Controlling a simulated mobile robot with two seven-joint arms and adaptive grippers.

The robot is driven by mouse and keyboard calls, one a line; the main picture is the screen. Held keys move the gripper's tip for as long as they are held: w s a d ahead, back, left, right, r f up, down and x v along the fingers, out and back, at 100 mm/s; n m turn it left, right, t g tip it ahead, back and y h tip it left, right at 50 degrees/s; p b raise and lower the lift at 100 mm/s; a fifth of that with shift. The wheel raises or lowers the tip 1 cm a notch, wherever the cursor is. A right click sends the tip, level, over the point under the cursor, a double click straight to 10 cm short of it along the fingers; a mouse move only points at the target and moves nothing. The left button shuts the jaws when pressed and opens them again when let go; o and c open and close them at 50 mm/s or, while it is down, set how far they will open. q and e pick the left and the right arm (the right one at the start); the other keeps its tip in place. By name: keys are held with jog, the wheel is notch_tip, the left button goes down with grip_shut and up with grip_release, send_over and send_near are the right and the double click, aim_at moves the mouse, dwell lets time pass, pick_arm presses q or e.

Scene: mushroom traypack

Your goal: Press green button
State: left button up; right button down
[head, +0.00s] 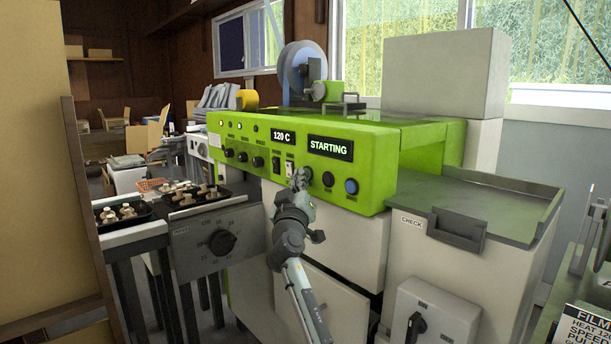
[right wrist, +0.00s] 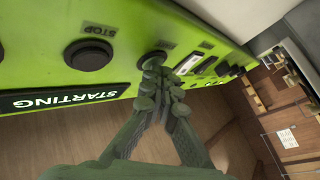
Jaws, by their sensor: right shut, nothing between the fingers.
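The machine's green panel (head: 262,150) carries a row of knobs and buttons. In the right wrist view, a round button (right wrist: 152,57) under a small, hard-to-read label sits beside the dark STOP button (right wrist: 90,54); my fingers partly cover it and its colour is hard to tell. My right gripper (head: 300,178) is shut and empty, with its fingertips at that button. In the right wrist view the fingertips (right wrist: 160,74) seem to touch it, but I cannot tell how far it is pressed. My left gripper is out of view.
The panel displays read "120 C" (head: 283,136) and "STARTING" (head: 330,148). A blue button (head: 351,187) sits at the panel's right end. Mushroom trays (head: 122,213) stand on a conveyor at left. A grey-topped cabinet (head: 500,205) stands at right.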

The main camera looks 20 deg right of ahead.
dwell(0.5)
jog(key=shift+s+a+b, duration=0.25)
jog(key=shift+a+b, duration=0.15)
jog(key=shift+a, duration=0.3)
jog(key=shift+a, duration=0.1)
jog(key=a, duration=0.1)
jog(key=s+a+b, duration=0.1)
jog(key=a, duration=0.1)
jog(key=a+b, duration=0.1)
jog(key=shift+s+a, duration=0.25)
jog(key=shift+s, duration=0.1)
jog(key=shift+f, duration=0.1)
dwell(0.3)
